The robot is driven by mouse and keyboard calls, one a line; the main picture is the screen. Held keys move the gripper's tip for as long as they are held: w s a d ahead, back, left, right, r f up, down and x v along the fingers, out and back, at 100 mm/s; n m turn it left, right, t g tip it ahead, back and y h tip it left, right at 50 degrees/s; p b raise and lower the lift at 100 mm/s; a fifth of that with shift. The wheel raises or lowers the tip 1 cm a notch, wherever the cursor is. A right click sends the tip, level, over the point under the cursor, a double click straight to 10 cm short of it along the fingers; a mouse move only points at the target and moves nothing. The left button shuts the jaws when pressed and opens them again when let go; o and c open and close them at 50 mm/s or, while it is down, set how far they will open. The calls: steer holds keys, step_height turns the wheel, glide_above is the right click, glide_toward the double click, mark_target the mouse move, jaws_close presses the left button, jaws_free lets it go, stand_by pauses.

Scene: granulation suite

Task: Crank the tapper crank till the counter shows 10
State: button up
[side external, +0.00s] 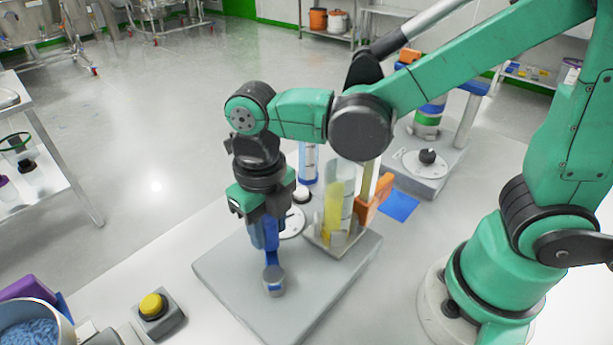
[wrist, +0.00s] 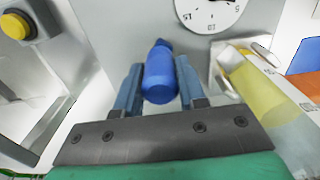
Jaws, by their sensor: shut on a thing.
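My gripper (side external: 266,238) points down over the grey tapper base (side external: 225,275) and is shut on the blue crank handle (wrist: 159,76). In the side external view the fingers hide most of this handle. A blue crank arm (side external: 271,258) shows just below the fingers, beside a short grey cylinder (side external: 274,284) on the base. The counter (wrist: 208,10) is a white dial with black numbers, cut off at the top of the wrist view. It is partly hidden behind my gripper in the side view (side external: 292,223). I cannot tell its reading.
A clear cylinder with yellow powder (side external: 335,205) stands on the base, right of my gripper. An orange block (side external: 373,195) is beside it. A yellow button on a grey box (side external: 153,305) and a bowl of blue granules (side external: 30,325) are at the lower left.

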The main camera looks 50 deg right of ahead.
steer(key=shift+s+d, duration=0.35)
steer(key=shift+s, duration=0.2)
steer(key=shift+s+d, duration=0.3)
steer(key=shift+s, duration=0.2)
steer(key=shift+s, duration=1.2)
steer(key=shift+s+a, duration=0.25)
steer(key=shift+s, duration=0.3)
steer(key=shift+s+a, duration=0.25)
steer(key=shift+s, duration=0.25)
